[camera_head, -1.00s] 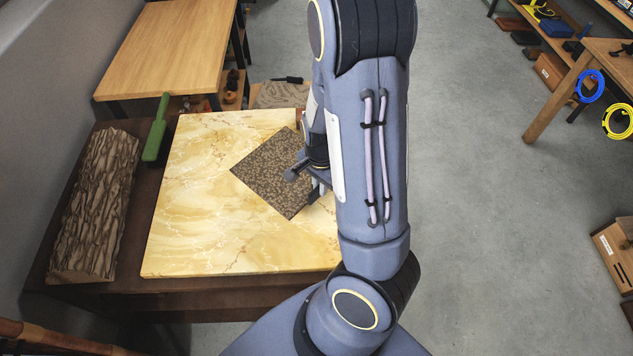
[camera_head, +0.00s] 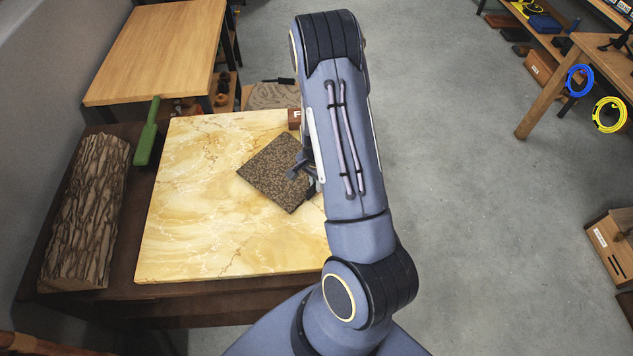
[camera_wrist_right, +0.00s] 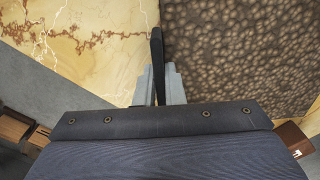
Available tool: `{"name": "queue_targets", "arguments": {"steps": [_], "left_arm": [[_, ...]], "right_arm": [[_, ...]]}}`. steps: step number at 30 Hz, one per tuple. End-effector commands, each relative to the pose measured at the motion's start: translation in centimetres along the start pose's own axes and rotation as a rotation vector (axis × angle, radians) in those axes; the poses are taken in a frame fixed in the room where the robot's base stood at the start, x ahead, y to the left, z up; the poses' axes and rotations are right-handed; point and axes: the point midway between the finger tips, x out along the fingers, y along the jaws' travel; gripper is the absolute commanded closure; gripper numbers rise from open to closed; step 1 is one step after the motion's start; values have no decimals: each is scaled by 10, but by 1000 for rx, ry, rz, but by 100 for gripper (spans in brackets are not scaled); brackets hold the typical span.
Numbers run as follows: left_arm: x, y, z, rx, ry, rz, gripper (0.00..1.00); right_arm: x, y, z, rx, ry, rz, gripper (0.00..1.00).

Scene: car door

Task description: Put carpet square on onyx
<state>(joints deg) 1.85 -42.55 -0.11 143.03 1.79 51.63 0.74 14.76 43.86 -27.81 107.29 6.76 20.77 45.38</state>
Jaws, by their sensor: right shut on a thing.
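The carpet square (camera_head: 275,172) is a brown, mottled flat square, turned cornerwise over the right part of the onyx (camera_head: 190,225). The onyx is a broad yellow-cream veined slab. My right gripper (camera_head: 306,178) is shut on the carpet square's right side, partly hidden behind my own arm. In the right wrist view the carpet square (camera_wrist_right: 245,50) fills the upper right beside the fingers (camera_wrist_right: 157,70), with the onyx (camera_wrist_right: 90,45) at upper left. I cannot tell whether the carpet square touches the onyx. My left gripper is out of view.
The onyx lies on a dark brown table (camera_head: 70,300). A bark-covered log (camera_head: 85,215) and a green-handled tool (camera_head: 147,135) are left of it. A small brown block (camera_head: 294,118) is at the slab's far edge. A wooden table (camera_head: 160,50) stands behind.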

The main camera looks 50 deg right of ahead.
Motion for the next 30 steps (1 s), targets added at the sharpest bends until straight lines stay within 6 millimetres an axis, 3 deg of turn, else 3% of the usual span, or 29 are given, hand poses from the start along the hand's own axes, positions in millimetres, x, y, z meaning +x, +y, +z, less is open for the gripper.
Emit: {"name": "queue_targets", "arguments": {"steps": [6,7,11,23,30], "left_arm": [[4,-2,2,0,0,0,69],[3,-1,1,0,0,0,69],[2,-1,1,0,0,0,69],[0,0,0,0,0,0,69],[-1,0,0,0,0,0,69]], "right_arm": [[4,0,0,0,1,-1,100],[3,0,0,0,0,0,87],[2,0,0,0,0,1,70],[-6,-1,0,-1,2,-2,69],[-52,-2,0,-3,3,-6,69]]}}
